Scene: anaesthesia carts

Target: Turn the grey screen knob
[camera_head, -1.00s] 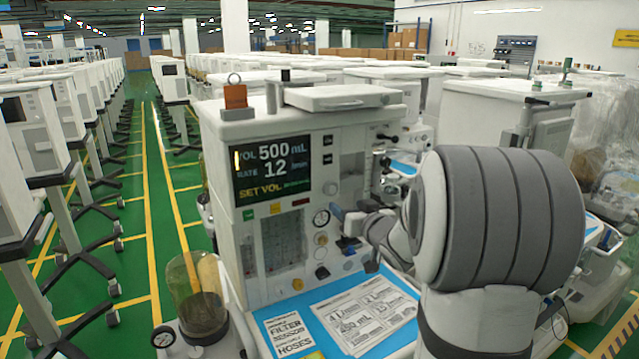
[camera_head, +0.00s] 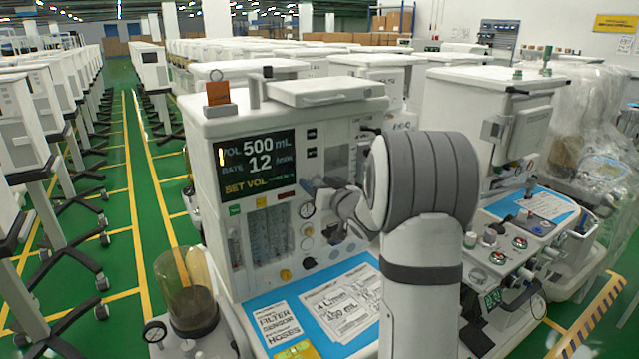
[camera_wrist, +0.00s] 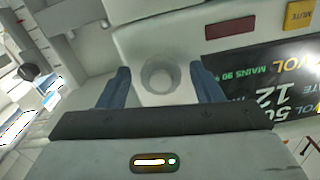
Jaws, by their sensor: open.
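The grey screen knob (camera_wrist: 160,76) shows in the wrist view as a round, pale grey cap on the machine's front panel. My gripper (camera_wrist: 163,84) is open, with one blue finger on each side of the knob. A gap shows between each finger and the knob, and I cannot tell how deep the fingers reach. The screen (camera_head: 255,164) reads VOL 500 mL, RATE 12 /min and SET VOL. In the head view my gripper (camera_head: 318,184) is just right of the screen and hides the knob.
Below is a blue work surface (camera_head: 262,299) with printed sheets (camera_head: 342,302). A glass canister (camera_head: 187,290) stands at the left. Another machine (camera_head: 487,125) stands at the right.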

